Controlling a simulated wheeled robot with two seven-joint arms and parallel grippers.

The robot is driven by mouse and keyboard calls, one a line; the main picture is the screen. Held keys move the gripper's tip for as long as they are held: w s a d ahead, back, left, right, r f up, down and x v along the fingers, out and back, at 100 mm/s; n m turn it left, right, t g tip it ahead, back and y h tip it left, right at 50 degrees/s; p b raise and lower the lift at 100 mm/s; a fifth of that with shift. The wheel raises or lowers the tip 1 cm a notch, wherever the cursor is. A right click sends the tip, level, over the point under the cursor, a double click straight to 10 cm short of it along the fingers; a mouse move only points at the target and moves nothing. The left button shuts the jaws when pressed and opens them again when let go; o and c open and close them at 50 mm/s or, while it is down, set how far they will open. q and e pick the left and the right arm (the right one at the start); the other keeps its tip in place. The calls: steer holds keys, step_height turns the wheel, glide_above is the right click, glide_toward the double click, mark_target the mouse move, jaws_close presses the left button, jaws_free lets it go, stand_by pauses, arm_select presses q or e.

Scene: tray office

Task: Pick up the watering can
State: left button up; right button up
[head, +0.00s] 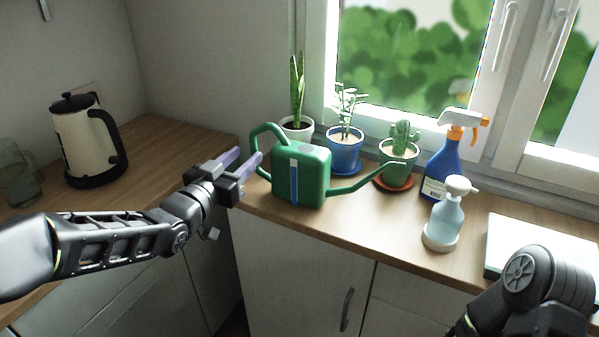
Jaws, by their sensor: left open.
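A green watering can (309,178) with a blue stripe stands upright on the wooden counter below the window. Its looped handle (256,137) is on its left side, and its long spout (368,181) points right. My left gripper (243,165) is open, just left of the can and close to the handle. Its purple fingers point toward the handle; I cannot tell whether they touch it. My right arm (540,290) shows at the lower right, but its gripper is out of view.
Behind the can stand a snake plant in a white pot (297,128), a blue pot (344,155) and a cactus pot (398,165). To the right are a blue spray bottle (441,170), a pale pump bottle (444,220) and a white box (540,246). A kettle (85,145) stands left.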

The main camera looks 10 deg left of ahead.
mark_target(252, 148)
arm_select(q)
steer(key=p+x, duration=0.1)
steer(key=x, duration=0.4)
steer(key=shift+w, duration=0.1)
steer(key=shift+c, duration=0.4)
jaws_close()
stand_by(1.2)
steer(key=shift+r, duration=0.2)
